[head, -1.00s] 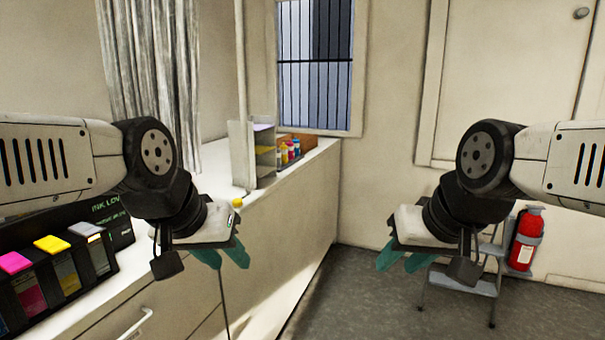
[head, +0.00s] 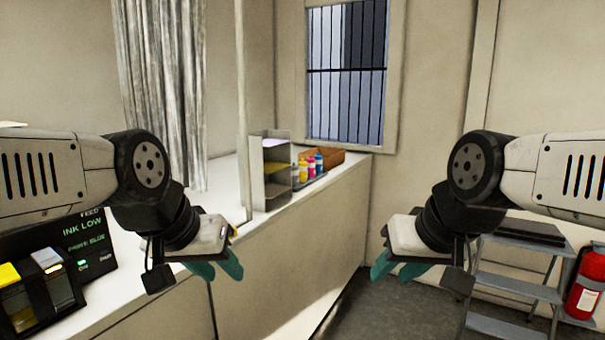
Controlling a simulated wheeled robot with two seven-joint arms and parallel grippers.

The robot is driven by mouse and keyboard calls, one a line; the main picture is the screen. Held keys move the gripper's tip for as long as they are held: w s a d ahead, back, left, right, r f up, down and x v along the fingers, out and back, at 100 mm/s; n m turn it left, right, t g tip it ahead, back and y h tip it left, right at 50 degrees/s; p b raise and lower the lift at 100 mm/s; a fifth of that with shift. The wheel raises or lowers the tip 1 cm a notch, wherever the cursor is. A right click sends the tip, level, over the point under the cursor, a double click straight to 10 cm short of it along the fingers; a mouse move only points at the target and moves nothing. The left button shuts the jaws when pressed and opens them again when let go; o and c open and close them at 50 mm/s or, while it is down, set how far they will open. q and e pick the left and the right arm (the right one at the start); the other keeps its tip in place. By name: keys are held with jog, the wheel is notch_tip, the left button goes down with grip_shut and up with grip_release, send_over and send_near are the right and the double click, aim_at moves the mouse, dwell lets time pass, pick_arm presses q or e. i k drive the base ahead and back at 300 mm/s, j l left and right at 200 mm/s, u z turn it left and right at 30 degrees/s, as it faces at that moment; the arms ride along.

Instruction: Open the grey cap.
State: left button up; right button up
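The grey cap (head: 46,258) sits on an ink tank of the black printer at the lower left of the head view, and it looks shut. A yellow cap (head: 9,274) is on the tank to its left. The printer's panel (head: 90,242) reads "INK LOW". My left gripper (head: 221,278) is to the right of the grey cap, well apart from it, with its teal fingers spread and empty. My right gripper (head: 389,281) is farther right, also spread and empty, over the floor side.
A long white counter (head: 290,235) runs to the back wall. A grey organizer (head: 270,172) and several coloured bottles (head: 310,167) stand on it, beside a brown box (head: 343,158). A grey step stool (head: 515,285) and a red extinguisher (head: 587,285) are at the right.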

aim_at(47, 258)
jog(key=u, duration=1.8)
